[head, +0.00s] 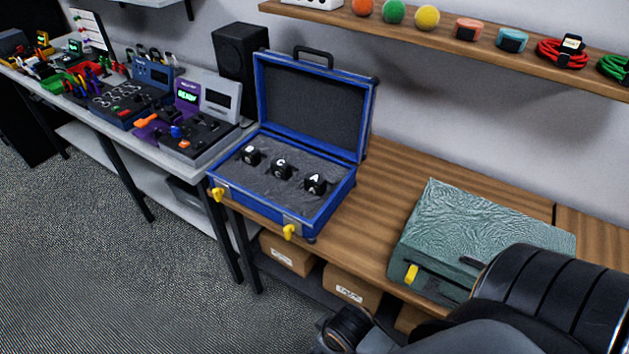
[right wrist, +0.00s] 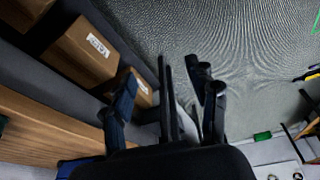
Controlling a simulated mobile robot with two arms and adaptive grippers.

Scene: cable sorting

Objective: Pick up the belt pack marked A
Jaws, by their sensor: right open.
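The belt pack marked A (head: 315,185) is a small black unit with a white letter. It sits upright in the grey foam of the open blue case (head: 328,213), at the right end of a row. The belt pack marked C (head: 282,169) is in the middle, and another belt pack (head: 250,156), its letter hard to read, is at the left end. My right gripper (right wrist: 165,82) is open in the right wrist view, with nothing visibly held. My right arm fills the lower right of the head view, well apart from the packs. My left gripper is not in view.
The case's raised lid (head: 308,105) stands behind the packs. A closed green case (head: 480,235) lies to the right on the wooden bench (head: 385,180). A black speaker (head: 240,60) and electronic gear are to the left. Cardboard boxes (head: 286,254) sit below; a shelf (head: 450,40) hangs above.

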